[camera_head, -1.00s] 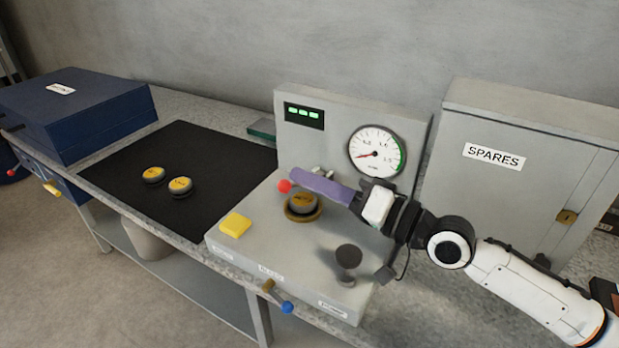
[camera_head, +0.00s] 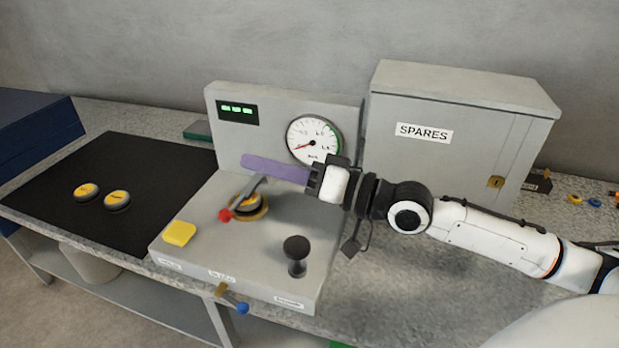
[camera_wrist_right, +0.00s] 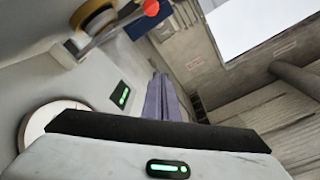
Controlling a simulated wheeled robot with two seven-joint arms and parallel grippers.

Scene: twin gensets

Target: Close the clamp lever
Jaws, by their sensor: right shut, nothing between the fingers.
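The clamp lever (camera_head: 246,196) is a grey bar with a red knob (camera_head: 225,215) at its front end. It lies across the yellow-topped dark puck (camera_head: 247,206) in the brass ring seat on the grey test station. In the right wrist view the lever (camera_wrist_right: 108,32) and its red knob (camera_wrist_right: 151,7) show at the top. My right gripper (camera_head: 246,163), with long purple fingers, is shut and empty. It points left, just behind the lever and in front of the gauge panel; I cannot tell whether it touches the lever. My left gripper is out of view.
The gauge (camera_head: 314,140) stands right behind my fingers. A yellow button (camera_head: 179,233) and a black knob (camera_head: 296,254) are on the station's front. Two more pucks lie on the black mat (camera_head: 150,175). A SPARES cabinet (camera_head: 440,160) stands behind my right arm.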

